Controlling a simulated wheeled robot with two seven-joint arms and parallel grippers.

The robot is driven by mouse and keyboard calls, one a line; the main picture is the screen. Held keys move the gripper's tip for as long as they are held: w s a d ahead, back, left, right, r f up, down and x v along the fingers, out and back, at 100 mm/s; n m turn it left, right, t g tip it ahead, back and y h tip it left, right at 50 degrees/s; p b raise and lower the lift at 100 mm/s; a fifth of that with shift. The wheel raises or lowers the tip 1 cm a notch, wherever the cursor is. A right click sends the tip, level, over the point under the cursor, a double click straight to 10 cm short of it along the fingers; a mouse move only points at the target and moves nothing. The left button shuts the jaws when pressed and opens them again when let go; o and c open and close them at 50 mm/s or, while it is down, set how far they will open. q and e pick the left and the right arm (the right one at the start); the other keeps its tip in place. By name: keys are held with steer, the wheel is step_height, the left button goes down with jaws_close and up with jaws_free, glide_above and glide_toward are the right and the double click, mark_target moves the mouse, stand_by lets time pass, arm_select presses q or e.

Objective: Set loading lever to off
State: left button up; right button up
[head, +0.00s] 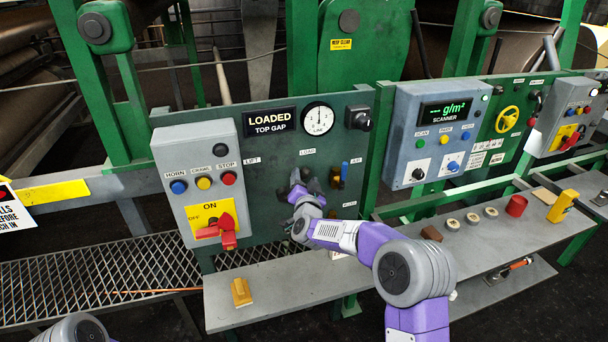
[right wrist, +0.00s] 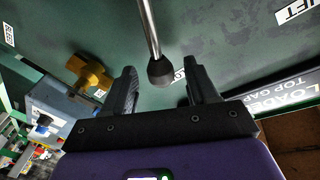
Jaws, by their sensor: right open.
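The loading lever is a metal rod with a black knob (right wrist: 160,73) in the right wrist view, in front of the green panel (head: 262,205). My right gripper (head: 294,188) is at the middle of this panel and largely hides the lever in the head view. In the right wrist view my right gripper (right wrist: 160,88) is open, with one finger on each side of the knob. I cannot tell if a finger touches it. The display (head: 269,120) above reads LOADED, TOP GAP. My left gripper is out of view.
A grey box (head: 200,150) with buttons and a red switch handle (head: 222,232) stands left of the lever. A brass fitting (right wrist: 90,73) with a blue handle (head: 345,170) is close on the right. A grey shelf (head: 290,287) juts out below, holding a yellow block (head: 241,292).

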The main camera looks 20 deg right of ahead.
steer(key=shift+x, duration=1.45)
steer(key=shift+c, duration=0.5)
jaws_close()
